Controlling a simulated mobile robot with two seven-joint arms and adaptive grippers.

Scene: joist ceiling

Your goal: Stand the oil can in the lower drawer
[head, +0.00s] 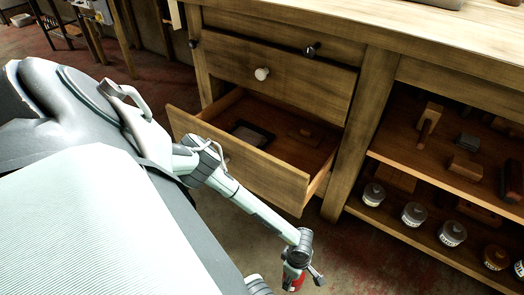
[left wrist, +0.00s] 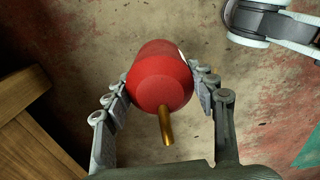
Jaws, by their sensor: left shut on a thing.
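The red oil can (left wrist: 160,78) is held between the two fingers of my left gripper (left wrist: 159,77), with its brass spout (left wrist: 166,125) pointing down in the left wrist view. In the head view the left gripper (head: 303,268) is low at the bottom, with part of the red can (head: 293,279) showing below it. The can is in front of the cabinet and outside the lower drawer (head: 265,180), which is pulled open. The can's tilt is hard to tell. My right gripper is not in view.
Inside the drawer lie a dark flat item (head: 250,133) and a wooden block (head: 305,135); bare floor shows around them. The upper drawer (head: 285,80) is shut. Open shelves at right hold several jars (head: 413,214) and wooden tools. The worktop is above.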

